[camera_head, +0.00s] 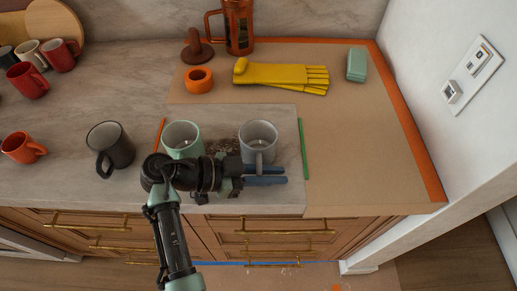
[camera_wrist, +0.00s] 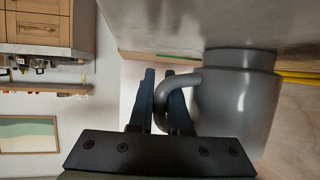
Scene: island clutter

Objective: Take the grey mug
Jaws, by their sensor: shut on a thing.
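The grey mug (camera_head: 258,138) stands upright on the light counter slab, right of a mint green mug (camera_head: 182,138). In the wrist view the grey mug (camera_wrist: 236,105) fills the right side, with its handle toward my gripper. My gripper (camera_head: 280,175) reaches in from the left at the counter's front edge. Its blue fingers (camera_wrist: 161,103) are shut on the mug's handle, one finger passing through the handle loop. The fingers partly hide the handle.
A dark charcoal mug (camera_head: 112,145) stands left of the mint mug. Yellow gloves (camera_head: 280,75), an orange ring-shaped pot (camera_head: 198,80) and a french press (camera_head: 238,28) are behind.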

